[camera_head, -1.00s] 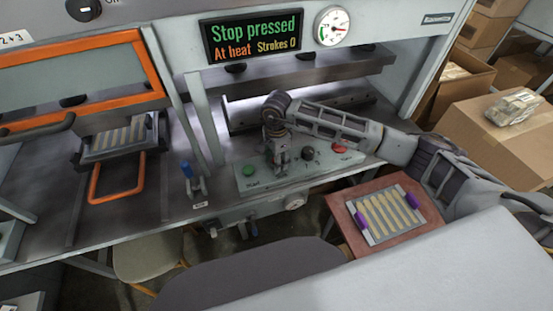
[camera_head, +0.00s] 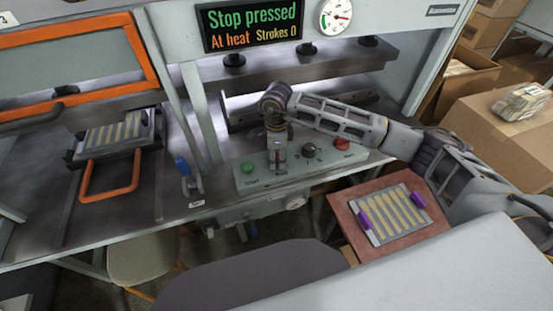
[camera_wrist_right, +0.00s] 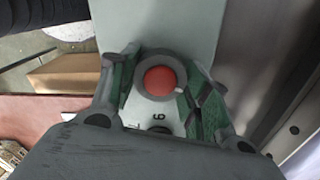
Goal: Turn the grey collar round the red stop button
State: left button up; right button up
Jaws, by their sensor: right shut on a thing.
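The red stop button (camera_wrist_right: 160,80) shows in the right wrist view, with the grey collar (camera_wrist_right: 144,58) as a ring round it. My right gripper (camera_wrist_right: 160,92) has a finger on each side of the collar and is shut on it. In the head view my right gripper (camera_head: 278,165) points down at the control panel (camera_head: 262,182), between the green start button (camera_head: 247,168) and a black knob (camera_head: 309,150). It hides most of the stop button there. The display (camera_head: 252,26) reads "Stop pressed", "At heat", "Strokes 0". My left gripper is out of view.
Another red control (camera_head: 342,143) sits at the panel's right end. A blue-handled part (camera_head: 183,168) stands left of the panel. A tray of spoon blanks (camera_head: 390,214) lies on a reddish stand at right. The press ram (camera_head: 300,65) hangs behind the gripper.

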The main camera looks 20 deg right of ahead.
jog(key=shift+m, duration=0.3)
jog(key=shift+m+b, duration=0.65)
jog(key=shift+m, duration=0.45)
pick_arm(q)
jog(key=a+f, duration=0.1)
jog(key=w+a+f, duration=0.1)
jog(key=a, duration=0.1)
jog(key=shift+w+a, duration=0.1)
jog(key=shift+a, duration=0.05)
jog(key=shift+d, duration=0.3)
pick_arm(e)
jog(key=o, duration=1)
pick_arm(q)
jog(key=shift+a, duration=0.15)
